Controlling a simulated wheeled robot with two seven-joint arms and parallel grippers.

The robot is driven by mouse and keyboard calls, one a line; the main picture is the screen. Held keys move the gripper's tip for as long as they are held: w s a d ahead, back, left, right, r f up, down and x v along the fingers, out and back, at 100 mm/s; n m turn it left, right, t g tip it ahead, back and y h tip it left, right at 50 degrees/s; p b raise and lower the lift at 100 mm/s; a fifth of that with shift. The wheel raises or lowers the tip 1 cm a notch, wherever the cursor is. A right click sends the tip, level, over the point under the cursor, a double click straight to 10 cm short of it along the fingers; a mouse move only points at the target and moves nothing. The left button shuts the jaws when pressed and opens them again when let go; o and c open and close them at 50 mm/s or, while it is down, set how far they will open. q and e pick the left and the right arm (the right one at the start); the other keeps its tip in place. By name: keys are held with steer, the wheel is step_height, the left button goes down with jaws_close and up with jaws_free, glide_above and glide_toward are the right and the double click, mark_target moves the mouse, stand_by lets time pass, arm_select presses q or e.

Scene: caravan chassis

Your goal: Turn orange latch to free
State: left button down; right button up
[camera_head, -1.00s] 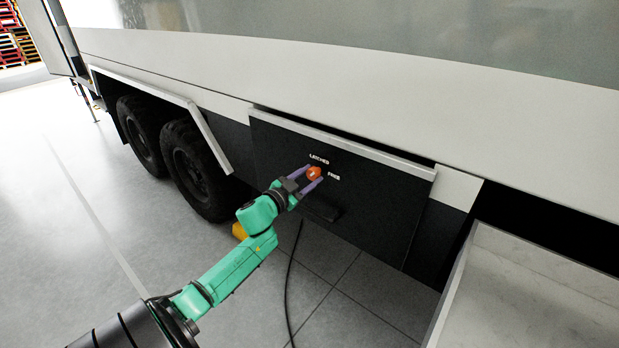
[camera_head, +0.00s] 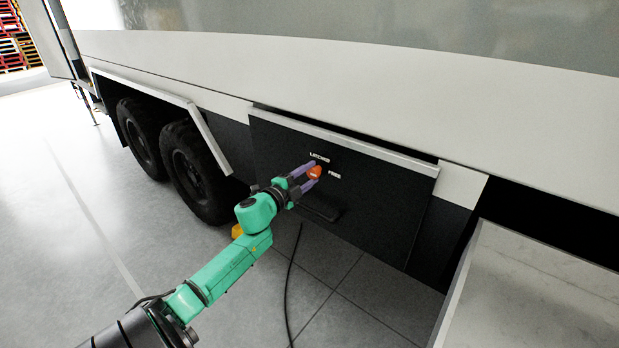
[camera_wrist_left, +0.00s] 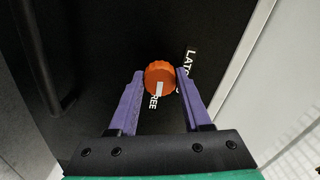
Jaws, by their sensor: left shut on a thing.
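The orange latch (camera_head: 315,173) is a round knob on a dark panel (camera_head: 375,200) low on the caravan's side. A white LATCHED label (camera_head: 319,157) is above it and a white FREE label (camera_head: 334,175) is to its right. In the left wrist view the latch (camera_wrist_left: 160,79) sits between the two purple fingers of my left gripper (camera_wrist_left: 160,75), which is shut on it. A white mark on its face points down toward the partly hidden FREE label (camera_wrist_left: 153,103) there. My left gripper also shows in the head view (camera_head: 309,174). My right gripper is not in view.
A dark handle (camera_head: 320,210) projects from the panel below the latch. Twin wheels (camera_head: 192,172) stand to the left. A dark cable (camera_head: 290,280) lies on the floor. A pale, flat-topped surface (camera_head: 540,290) is at the lower right.

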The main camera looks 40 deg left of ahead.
arm_select(q)
steer(key=shift+f+m, duration=0.1)
steer(key=shift+m, duration=0.3)
steer(key=shift+c, duration=1.7)
jaws_free()
steer(key=s, duration=1.4)
steer(key=shift+s+d+b, duration=0.2)
steer(key=shift+s+b, duration=0.1)
steer(key=shift+b, duration=0.1)
